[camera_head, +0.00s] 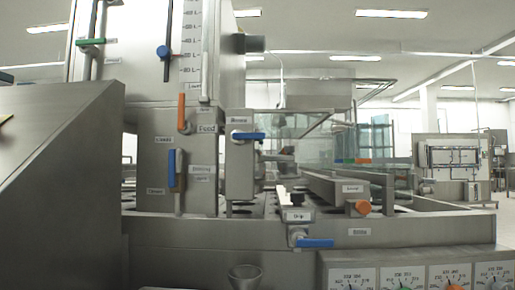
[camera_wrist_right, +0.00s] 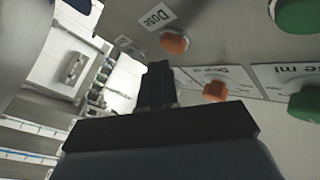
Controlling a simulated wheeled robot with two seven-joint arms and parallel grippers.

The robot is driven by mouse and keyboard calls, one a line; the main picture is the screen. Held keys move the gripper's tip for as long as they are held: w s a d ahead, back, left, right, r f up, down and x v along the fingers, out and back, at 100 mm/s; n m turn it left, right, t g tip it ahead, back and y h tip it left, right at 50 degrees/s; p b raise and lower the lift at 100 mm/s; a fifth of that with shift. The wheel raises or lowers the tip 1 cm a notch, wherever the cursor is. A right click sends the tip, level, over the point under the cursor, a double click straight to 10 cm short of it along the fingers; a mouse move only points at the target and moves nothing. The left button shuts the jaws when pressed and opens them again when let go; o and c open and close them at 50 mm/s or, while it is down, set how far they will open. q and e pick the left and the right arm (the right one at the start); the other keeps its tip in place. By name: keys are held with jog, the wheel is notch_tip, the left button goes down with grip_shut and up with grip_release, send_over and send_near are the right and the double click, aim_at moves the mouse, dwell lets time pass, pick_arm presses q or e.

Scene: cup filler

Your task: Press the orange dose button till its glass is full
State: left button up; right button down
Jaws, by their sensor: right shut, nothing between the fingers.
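In the right wrist view an orange round button (camera_wrist_right: 174,42) sits on a grey panel beside a "Dose" label (camera_wrist_right: 157,17). My right gripper (camera_wrist_right: 158,75) is shut and empty, its dark fingertips a little apart in the picture from the button; I cannot tell their depth gap or whether they touch anything. A second orange knob (camera_wrist_right: 215,91) is to the right of the fingertips. In the head view a cup-shaped vessel (camera_head: 245,274) stands at the bottom, below the machine front; its fill level cannot be seen. Neither gripper shows in the head view.
Green knobs (camera_wrist_right: 297,15) sit at the right of the wrist view. In the head view the steel machine (camera_head: 170,235) carries blue levers (camera_head: 249,136), an orange knob (camera_head: 363,207) and a row of dials (camera_head: 400,277). A large grey slanted surface (camera_head: 55,195) fills the left.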

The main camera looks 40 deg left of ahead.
jog(key=s+d+b, duration=0.1)
jog(key=s, duration=0.1)
jog(key=s+d+b, duration=0.1)
jog(key=s+d, duration=0.1)
jog(key=shift+f+b, duration=0.1)
jog(key=shift+b, duration=0.2)
jog(key=shift+s+d, duration=0.3)
jog(key=shift+s, duration=0.1)
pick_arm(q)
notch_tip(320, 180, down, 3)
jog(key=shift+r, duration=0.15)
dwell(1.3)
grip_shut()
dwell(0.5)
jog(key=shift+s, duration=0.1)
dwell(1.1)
